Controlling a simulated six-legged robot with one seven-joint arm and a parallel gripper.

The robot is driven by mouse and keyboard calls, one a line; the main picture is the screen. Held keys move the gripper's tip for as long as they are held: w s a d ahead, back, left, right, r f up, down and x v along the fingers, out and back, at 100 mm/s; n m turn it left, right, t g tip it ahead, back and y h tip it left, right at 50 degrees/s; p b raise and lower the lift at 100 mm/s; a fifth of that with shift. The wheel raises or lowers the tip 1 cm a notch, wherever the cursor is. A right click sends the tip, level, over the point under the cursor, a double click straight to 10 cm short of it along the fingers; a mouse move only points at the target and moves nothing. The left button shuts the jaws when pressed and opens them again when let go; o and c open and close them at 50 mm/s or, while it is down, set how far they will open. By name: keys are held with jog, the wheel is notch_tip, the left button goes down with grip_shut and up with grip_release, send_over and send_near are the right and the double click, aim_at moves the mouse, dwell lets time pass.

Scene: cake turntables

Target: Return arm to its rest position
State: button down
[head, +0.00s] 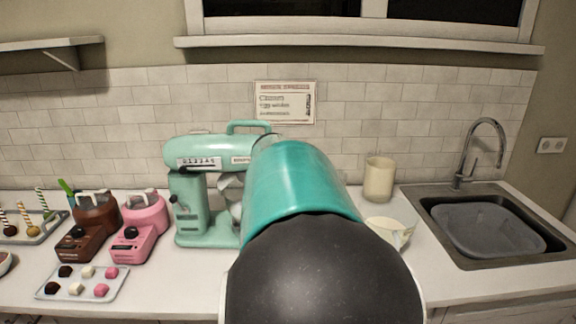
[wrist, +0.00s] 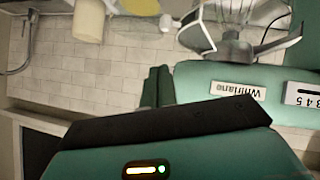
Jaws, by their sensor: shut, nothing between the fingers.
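My arm (head: 305,185) fills the lower middle of the head view, a teal link above a large dark joint. It hides part of the counter and the right part of the mint stand mixer (head: 188,208). My gripper is hidden behind the arm in that view. In the wrist view my gripper (wrist: 157,86) shows its green fingers together with nothing between them. That view is upside down. The mixer (wrist: 225,85) appears there to the right of the fingers, with its metal whisk and bowl parts at the top; the gap to it is unclear.
A pink melter (head: 140,228) and a brown melter (head: 92,225) stand left of the mixer, behind a tray of sweets (head: 118,292). A cream canister (head: 379,180), a white bowl (head: 398,236) and a sink (head: 487,190) are to the right. A window ledge (head: 360,42) juts out above.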

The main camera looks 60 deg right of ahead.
jog(key=shift+v, duration=1.95)
jog(key=shift+s+d+r, duration=0.1)
jog(key=shift+s+d, duration=0.05)
jog(key=shift+s, duration=0.05)
jog(key=w+a+f+n+t+y, duration=0.1)
jog(key=w+a+f+n+y, duration=0.15)
jog(key=a, duration=0.95)
jog(key=w+a+f+n+t+y, duration=0.2)
jog(key=w+a+y, duration=0.15)
jog(key=a, duration=0.75)
jog(key=w+a+f+n+t+y, duration=0.1)
jog(key=w+a+f+n+y, duration=0.2)
jog(key=a, duration=0.9)
jog(key=s+a+f+n+g+y, duration=0.1)
jog(key=s+a+f+n, duration=0.2)
jog(key=a, duration=1.1)
jog(key=shift+s+a+f+y, duration=0.25)
jog(key=shift+s+f+y, duration=0.2)
jog(key=shift+f, duration=0.2)
